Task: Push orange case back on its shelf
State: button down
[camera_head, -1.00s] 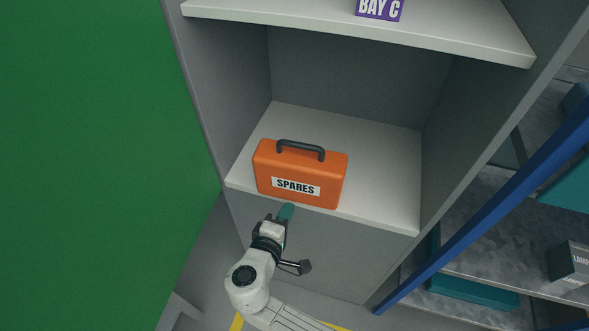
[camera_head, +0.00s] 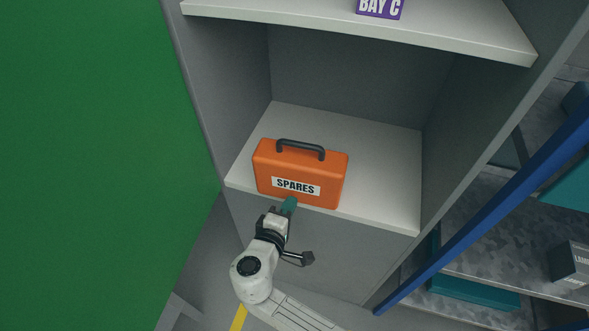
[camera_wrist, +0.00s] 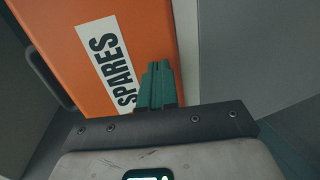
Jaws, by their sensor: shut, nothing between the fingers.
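The orange case (camera_head: 300,165) stands upright on the white shelf (camera_head: 375,190), near its front edge, with a dark handle on top and a SPARES label on its front. My gripper (camera_head: 289,204) is shut and empty, its teal fingertips at the lower front of the case, just below the label. In the wrist view, the closed fingers (camera_wrist: 157,84) point at the orange case (camera_wrist: 150,30), beside the end of its label. I cannot tell whether the fingertips touch the case.
Bare shelf lies behind the case and to its right. Grey side walls (camera_head: 215,100) bound the bay. A blue sloping bar (camera_head: 480,220) and another rack stand at right; a green panel (camera_head: 90,150) is at left.

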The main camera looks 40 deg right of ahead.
aim_at(295, 195)
jog(key=shift+w+d, duration=0.35)
jog(key=shift+d, duration=0.15)
jog(key=shift+w+d+b, duration=0.3)
jog(key=shift+w+d, duration=0.05)
jog(key=shift+d, duration=0.2)
jog(key=shift+w+d, duration=0.35)
jog(key=shift+d, duration=0.25)
jog(key=shift+w+d, duration=0.2)
jog(key=shift+d, duration=0.1)
jog(key=shift+w+d+b, duration=0.4)
jog(key=shift+w+d, duration=0.1)
jog(key=shift+d, duration=0.2)
jog(key=shift+w+d+b, duration=0.4)
jog(key=shift+w+d, duration=0.05)
jog(key=shift+d, duration=0.2)
jog(key=shift+w+d, duration=0.2)
jog(key=shift+d, duration=0.1)
jog(key=shift+r+b+x, duration=0.25)
jog(key=shift+b+x, duration=0.2)
jog(key=shift+x, duration=0.55)
jog(key=shift+w+d, duration=0.25)
jog(key=shift+d, duration=0.1)
jog(key=shift+d, duration=0.1)
